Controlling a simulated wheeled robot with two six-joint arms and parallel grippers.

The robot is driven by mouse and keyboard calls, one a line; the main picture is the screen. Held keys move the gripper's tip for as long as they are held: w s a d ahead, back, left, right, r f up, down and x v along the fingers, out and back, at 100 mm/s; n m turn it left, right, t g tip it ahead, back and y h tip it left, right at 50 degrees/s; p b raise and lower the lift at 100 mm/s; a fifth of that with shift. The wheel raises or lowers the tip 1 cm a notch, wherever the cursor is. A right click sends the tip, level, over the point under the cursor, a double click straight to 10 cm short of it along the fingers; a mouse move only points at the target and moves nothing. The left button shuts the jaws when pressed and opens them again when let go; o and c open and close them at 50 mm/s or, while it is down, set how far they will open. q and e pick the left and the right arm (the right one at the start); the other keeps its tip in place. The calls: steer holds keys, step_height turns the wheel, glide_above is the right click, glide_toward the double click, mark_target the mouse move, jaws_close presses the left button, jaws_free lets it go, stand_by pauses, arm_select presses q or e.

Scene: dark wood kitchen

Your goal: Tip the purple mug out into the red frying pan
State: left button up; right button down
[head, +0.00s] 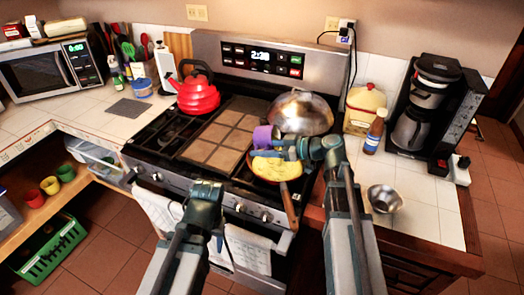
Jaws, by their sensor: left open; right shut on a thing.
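The purple mug (262,136) is above the far left part of the red frying pan, in my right gripper. My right gripper (279,147) is shut on the mug and covers part of it; I cannot tell how far the mug is tilted. The red frying pan (299,180) sits on the front right of the stove, with yellow contents (272,169) in it and its brown handle (289,207) pointing to the front. My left gripper (206,192) is open and empty in front of the stove, left of the pan.
A large metal lid or wok (301,112) stands behind the pan. A red kettle (197,92) is at the back left of the stove. A metal bowl (384,199), a bottle (375,132) and a coffee maker (425,105) stand on the right counter.

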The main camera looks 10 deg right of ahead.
stand_by(0.7)
steer(key=shift+s+d+f+t+y+b, duration=0.1)
steer(key=shift+d+t+y+b, duration=0.2)
steer(key=shift+b, duration=0.6)
steer(key=shift+s+a+f+t+y+b, duration=0.1)
steer(key=shift+y+b, duration=0.3)
steer(key=shift+b, duration=0.45)
steer(key=shift+s+d+r+t+y+b, duration=0.2)
steer(key=shift+t+y+b, duration=0.45)
steer(key=shift+b, duration=0.75)
steer(key=shift+d+r+y, duration=0.1)
steer(key=shift+y, duration=0.15)
